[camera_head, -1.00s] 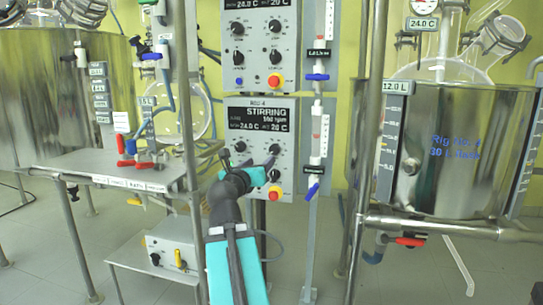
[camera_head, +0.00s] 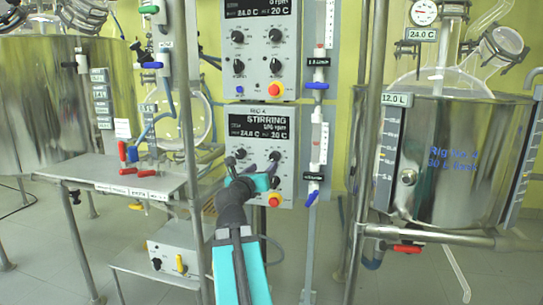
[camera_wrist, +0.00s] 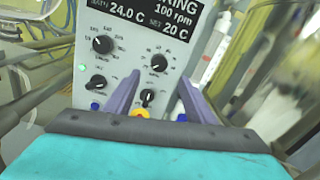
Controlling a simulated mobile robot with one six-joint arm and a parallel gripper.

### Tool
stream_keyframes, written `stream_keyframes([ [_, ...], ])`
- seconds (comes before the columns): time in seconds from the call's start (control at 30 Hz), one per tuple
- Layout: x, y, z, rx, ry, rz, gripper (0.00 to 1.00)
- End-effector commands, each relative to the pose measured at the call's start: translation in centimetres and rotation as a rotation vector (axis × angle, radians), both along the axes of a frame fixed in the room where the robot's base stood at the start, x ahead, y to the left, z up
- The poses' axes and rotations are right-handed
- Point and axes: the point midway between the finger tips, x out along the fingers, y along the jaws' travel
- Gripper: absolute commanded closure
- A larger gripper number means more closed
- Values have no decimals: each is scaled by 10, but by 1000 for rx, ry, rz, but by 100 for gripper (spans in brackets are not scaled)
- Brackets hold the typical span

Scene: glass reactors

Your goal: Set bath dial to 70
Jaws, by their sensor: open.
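The lower control box (camera_head: 230,150) is a light grey panel with a dark display (camera_head: 258,126) headed STIRRING. In the wrist view the display (camera_wrist: 160,12) reads 100 rpm, 24.0 C and set 20 C. Below it are an upper left dial (camera_wrist: 103,45), an upper right dial (camera_wrist: 158,63), a lower left dial (camera_wrist: 96,82) and a lower right dial (camera_wrist: 148,97). The dial captions are too small to tell which is the bath dial. My gripper (camera_wrist: 159,79) is open and empty, its purple fingers either side of the lower right dial in the picture. It also shows before the panel (camera_head: 261,163).
A second control box (camera_head: 262,50) sits above. A yellow and red button (camera_head: 274,200) is low on the panel. Tubes with blue valves (camera_head: 312,198) stand right of it. A metal shelf (camera_head: 120,180) is at left and a steel vessel (camera_head: 440,150) at right.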

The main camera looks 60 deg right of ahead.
Motion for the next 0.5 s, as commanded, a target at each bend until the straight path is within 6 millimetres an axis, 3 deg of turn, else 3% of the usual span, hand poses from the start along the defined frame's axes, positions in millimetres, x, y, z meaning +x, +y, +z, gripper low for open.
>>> stream_keyframes([
  [0.5, 2, -10, 4, -1, -1, -8, 50],
])
